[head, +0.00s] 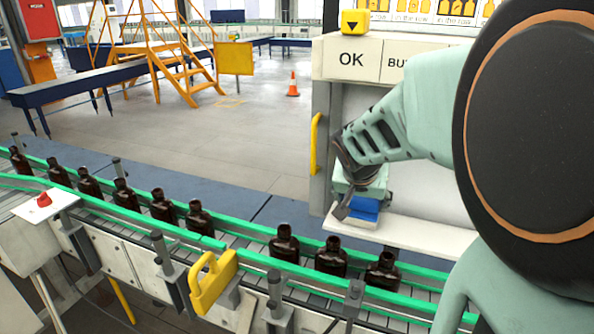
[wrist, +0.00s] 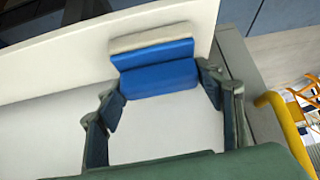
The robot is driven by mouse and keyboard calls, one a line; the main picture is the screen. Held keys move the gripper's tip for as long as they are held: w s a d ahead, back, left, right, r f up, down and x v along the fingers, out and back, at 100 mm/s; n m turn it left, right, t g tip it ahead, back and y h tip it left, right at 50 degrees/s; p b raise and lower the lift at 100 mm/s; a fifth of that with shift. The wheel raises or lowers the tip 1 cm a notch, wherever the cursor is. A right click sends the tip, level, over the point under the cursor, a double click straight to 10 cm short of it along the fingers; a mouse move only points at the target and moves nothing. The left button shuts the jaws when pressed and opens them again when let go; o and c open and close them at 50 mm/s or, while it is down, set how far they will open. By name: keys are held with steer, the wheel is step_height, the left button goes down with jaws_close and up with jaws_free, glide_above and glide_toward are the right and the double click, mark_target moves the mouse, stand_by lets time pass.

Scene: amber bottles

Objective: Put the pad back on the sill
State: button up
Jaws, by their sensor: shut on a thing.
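The pad is a block with a blue body and a pale cream strip along one side. In the head view the pad (head: 364,208) shows as blue beneath my gripper (head: 358,200). In the wrist view the pad (wrist: 155,68) sits between the two fingertips of my gripper (wrist: 160,84), which is shut on its short sides.
The cabinet has a yellow handle (head: 315,144) on its left side and an OK panel (head: 351,59) above. A conveyor with green rails (head: 235,245) carries several amber bottles (head: 284,243) in front of the sill. A yellow handle (head: 211,283) stands at the conveyor's near side.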

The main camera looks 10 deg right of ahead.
steer(key=shift+f, duration=0.1)
steer(key=o, duration=1.5)
steer(key=shift+o, duration=0.2)
